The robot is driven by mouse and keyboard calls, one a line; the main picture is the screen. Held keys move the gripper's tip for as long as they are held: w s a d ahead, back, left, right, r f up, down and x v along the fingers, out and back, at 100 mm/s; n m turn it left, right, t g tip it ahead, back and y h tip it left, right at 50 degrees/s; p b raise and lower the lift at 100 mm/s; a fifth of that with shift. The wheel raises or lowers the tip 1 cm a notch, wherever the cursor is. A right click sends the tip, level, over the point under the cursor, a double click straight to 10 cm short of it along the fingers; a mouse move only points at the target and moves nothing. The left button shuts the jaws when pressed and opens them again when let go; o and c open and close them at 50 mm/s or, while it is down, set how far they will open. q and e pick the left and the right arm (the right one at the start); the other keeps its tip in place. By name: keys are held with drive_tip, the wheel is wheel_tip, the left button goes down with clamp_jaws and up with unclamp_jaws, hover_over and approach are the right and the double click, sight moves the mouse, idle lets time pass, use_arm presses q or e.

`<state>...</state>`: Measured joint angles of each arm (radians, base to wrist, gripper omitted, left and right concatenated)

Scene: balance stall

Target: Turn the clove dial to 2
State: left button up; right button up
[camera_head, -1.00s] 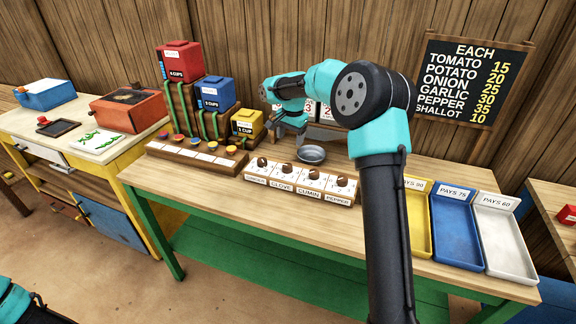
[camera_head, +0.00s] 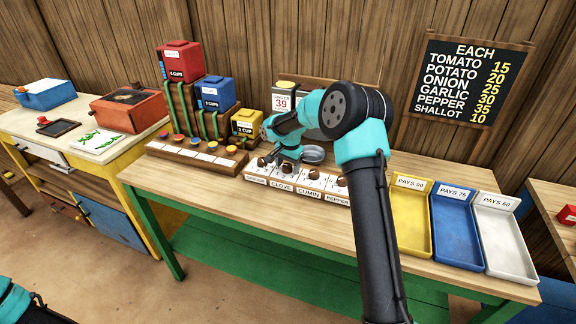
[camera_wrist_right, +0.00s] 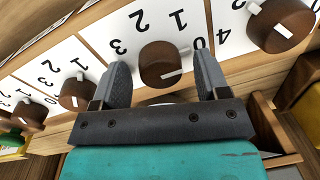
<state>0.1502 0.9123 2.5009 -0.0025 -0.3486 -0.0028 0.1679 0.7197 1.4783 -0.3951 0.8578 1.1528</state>
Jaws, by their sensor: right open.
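The clove dial, a brown knob with a white mark, sits on the dial row behind the CLOVE label (camera_head: 280,187). In the head view my right gripper (camera_head: 285,158) is over it and partly hides it. In the right wrist view the clove dial (camera_wrist_right: 160,62) lies between the two open fingers of my right gripper (camera_wrist_right: 161,82), with a gap on each side. Its white mark points right in that view, towards the side with the 0. The digits 1, 2 and 3 curve around the knob's far side. My left gripper is out of view; only a teal arm part shows at bottom left.
The ginger dial (camera_wrist_right: 281,24) and cumin dial (camera_wrist_right: 75,93) stand close on either side. The pepper dial (camera_head: 342,181) is at the row's right end. A small metal bowl (camera_head: 313,155) is just behind. A yellow tray (camera_head: 410,225) stands to the right.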

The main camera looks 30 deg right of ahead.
drive_tip(key=c, duration=0.9)
drive_tip(key=shift+n, duration=0.5)
drive_tip(key=n, duration=0.3)
drive_tip(key=shift+n, duration=0.3)
drive_tip(key=n, duration=0.4)
drive_tip(key=shift+w+n+g+y, duration=0.1)
drive_tip(key=shift+n+g+y, duration=0.2)
drive_tip(key=n, duration=0.8)
drive_tip(key=shift+n+g, duration=0.3)
